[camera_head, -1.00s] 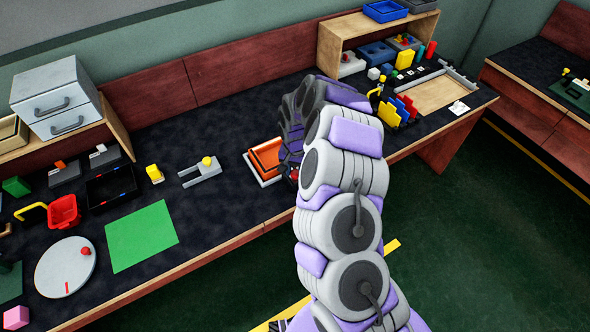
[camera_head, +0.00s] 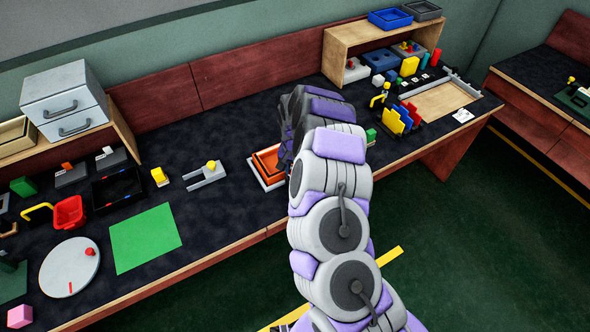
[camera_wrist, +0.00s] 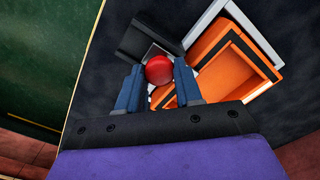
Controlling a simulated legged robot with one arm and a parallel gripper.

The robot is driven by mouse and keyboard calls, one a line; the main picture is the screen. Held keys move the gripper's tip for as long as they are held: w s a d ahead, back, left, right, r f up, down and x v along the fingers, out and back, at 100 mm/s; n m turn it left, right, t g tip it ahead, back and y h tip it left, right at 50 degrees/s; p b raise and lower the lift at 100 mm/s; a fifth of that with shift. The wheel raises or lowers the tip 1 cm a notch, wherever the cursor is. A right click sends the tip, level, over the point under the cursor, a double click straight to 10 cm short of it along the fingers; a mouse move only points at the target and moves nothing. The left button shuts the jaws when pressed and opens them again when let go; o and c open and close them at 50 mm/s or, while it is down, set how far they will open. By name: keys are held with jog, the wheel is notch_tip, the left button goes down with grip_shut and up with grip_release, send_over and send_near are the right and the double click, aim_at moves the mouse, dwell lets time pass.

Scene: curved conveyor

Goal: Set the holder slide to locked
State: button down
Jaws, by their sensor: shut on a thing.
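In the wrist view my gripper (camera_wrist: 158,72) is shut on a round red knob (camera_wrist: 159,69), with one blue finger on each side of it. The knob sits over a light grey part between a dark block (camera_wrist: 142,41) and an orange tray (camera_wrist: 213,60). I take this to be the holder slide; its locked marking cannot be made out. In the head view the orange tray (camera_head: 262,160) shows just left of my arm, which hides the knob and my fingertips.
A grey fork-shaped piece with a yellow knob (camera_head: 208,172) lies to the left on the dark table. Further left are a green mat (camera_head: 145,238) and a white disc (camera_head: 69,267). Coloured upright plates (camera_head: 401,117) stand to the right. The table's front edge is close to my gripper.

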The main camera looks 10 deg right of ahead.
aim_at(292, 170)
jog(key=c, duration=0.9)
grip_release()
jog(key=shift+w+a, duration=0.1)
jog(key=shift+w, duration=0.2)
jog(key=shift+c, duration=0.2)
jog(key=shift+o, duration=1)
jog(key=shift+s, duration=0.1)
jog(key=shift+r, duration=0.1)
jog(key=shift+r, duration=0.2)
notch_tip(292, 170, up, 17)
jog(key=p, duration=0.3)
jog(key=shift+a+f, duration=0.15)
